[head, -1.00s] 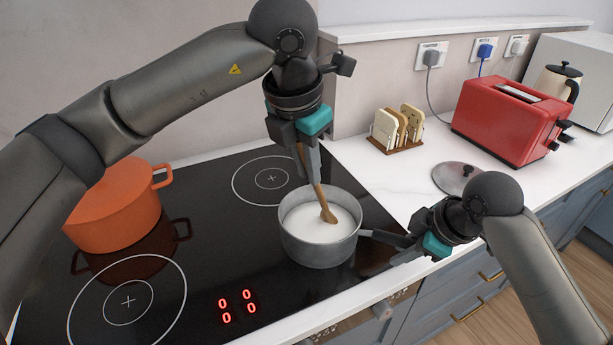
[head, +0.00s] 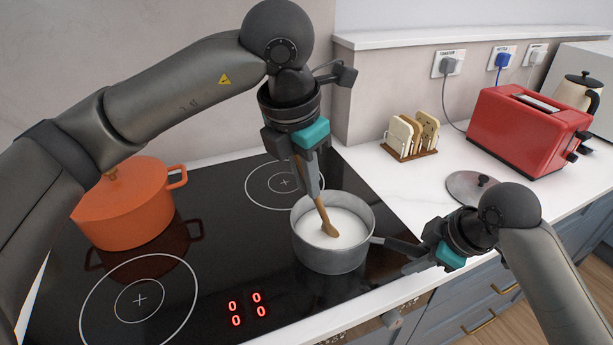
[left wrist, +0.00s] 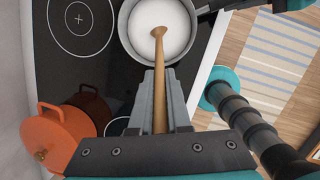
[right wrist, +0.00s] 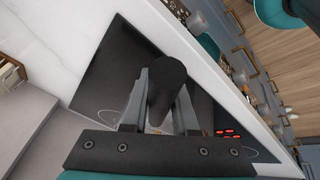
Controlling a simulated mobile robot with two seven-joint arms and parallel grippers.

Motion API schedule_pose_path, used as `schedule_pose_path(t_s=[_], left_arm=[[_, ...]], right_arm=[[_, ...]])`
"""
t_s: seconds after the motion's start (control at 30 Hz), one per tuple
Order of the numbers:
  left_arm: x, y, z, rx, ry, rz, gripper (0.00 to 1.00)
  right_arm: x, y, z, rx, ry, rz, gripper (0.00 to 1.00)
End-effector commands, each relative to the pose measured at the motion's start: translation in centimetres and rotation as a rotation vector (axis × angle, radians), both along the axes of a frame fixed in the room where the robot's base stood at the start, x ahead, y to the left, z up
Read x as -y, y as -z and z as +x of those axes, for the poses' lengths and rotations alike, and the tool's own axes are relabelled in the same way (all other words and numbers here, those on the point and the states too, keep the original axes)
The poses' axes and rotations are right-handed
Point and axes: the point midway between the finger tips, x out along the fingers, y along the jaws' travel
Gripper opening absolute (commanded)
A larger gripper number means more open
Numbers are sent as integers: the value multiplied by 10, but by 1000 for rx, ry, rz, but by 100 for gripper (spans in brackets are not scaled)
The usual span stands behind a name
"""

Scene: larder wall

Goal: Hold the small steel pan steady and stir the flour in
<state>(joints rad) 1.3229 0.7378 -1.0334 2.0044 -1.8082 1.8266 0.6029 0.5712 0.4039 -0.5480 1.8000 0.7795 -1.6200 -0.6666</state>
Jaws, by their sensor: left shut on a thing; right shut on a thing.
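The small steel pan (head: 331,258) stands on the black hob with smooth white contents (head: 350,226) inside. I cannot tell flour from liquid in it. My left gripper (head: 308,178) is above the pan, shut on a wooden spoon (head: 324,215) that slants down with its bowl end in the white contents. The spoon (left wrist: 160,75) also shows between the fingers in the left wrist view. My right gripper (head: 408,256), to the right of the pan, is shut on the pan's dark handle (right wrist: 167,88), which hides most of the pan in the right wrist view.
An orange pot (head: 125,215) with its lid on stands at the left of the hob (head: 215,260). A loose lid (head: 468,187) lies on the white worktop behind my right gripper. A toast rack (head: 410,140), red toaster (head: 525,130) and kettle (head: 580,92) stand further back.

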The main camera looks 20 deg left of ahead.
Motion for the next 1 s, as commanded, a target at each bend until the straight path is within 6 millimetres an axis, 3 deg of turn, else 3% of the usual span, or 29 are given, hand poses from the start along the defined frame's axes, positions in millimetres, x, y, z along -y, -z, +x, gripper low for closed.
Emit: schedule_pose_path(t_s=[1.0], left_arm=[[-10,-73,-28,3,0,-1,0]], right_arm=[[1,-1,1,2,2,0,0]])
